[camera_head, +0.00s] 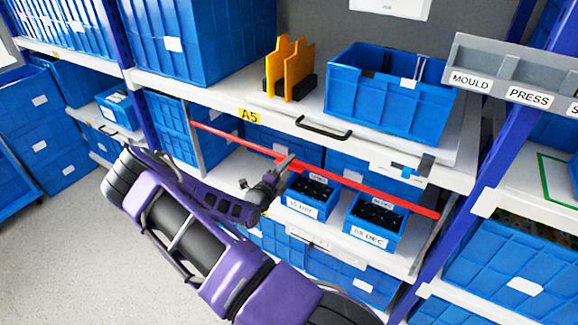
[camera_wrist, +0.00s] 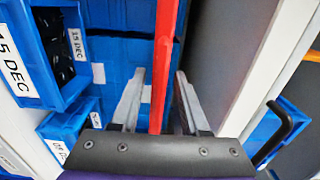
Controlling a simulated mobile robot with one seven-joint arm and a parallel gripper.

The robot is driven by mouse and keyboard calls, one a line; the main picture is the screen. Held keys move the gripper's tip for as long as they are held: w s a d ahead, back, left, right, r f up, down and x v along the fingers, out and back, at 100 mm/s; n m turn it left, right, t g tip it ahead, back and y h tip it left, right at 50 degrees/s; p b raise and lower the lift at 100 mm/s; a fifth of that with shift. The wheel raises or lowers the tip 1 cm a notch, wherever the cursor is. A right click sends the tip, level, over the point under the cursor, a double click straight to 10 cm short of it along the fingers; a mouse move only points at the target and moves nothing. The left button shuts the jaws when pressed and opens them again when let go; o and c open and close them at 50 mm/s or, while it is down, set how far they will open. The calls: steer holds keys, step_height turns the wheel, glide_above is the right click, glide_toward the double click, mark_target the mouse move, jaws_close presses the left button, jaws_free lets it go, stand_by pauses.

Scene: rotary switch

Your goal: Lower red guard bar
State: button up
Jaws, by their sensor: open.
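The red guard bar (camera_head: 375,190) runs across the front of the shelf bay below the A5 shelf, sloping down to the right in the head view. My gripper (camera_head: 284,164) is at the bar, left of its middle. In the wrist view the bar (camera_wrist: 166,55) passes between the two spread grey fingers of my gripper (camera_wrist: 160,76). The fingers are open, with a gap on each side of the bar. I cannot tell whether any part of the gripper touches it.
A black handle (camera_head: 323,128) sticks out from the shelf edge above. A blue upright (camera_head: 452,230) stands at right. Grey floor (camera_head: 60,260) is open at lower left.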

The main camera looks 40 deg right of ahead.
jaws_close()
stand_by(1.4)
